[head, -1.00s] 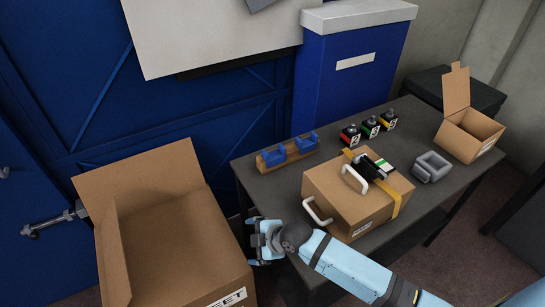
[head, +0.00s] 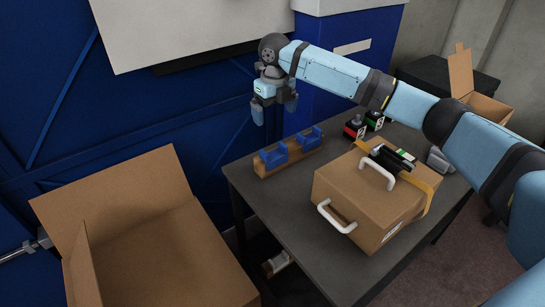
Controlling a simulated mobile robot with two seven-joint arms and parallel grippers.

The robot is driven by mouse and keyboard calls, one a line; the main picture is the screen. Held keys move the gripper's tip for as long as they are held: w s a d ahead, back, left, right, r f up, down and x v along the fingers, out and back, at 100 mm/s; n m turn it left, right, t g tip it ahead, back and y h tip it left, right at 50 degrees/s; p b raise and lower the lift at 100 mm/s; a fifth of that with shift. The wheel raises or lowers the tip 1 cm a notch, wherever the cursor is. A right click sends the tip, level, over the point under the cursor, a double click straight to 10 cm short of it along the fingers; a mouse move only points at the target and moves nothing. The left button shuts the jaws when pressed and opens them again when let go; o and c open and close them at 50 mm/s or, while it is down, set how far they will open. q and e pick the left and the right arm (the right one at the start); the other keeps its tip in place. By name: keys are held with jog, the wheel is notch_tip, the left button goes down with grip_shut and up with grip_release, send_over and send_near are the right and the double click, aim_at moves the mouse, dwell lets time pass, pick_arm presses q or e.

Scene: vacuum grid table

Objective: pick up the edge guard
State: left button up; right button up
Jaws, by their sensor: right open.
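A grey, blocky piece (head: 438,160), which looks like the edge guard, lies on the dark table (head: 265,213) at the right. My right gripper (head: 274,111) is open and empty, fingers pointing down. My left gripper is out of view.
A closed cardboard box (head: 345,196) with white handles and a yellow strap stands on the table. Small red and green items (head: 355,127) stand behind it. A large open carton (head: 150,250) is at the lower left, a smaller one (head: 487,104) at the right.

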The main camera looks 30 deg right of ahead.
aim_at(274, 155)
notch_tip(274, 155, down, 13)
jog(key=shift+f+b, duration=0.2)
jog(key=shift+b, duration=0.5)
jog(key=c, duration=0.7)
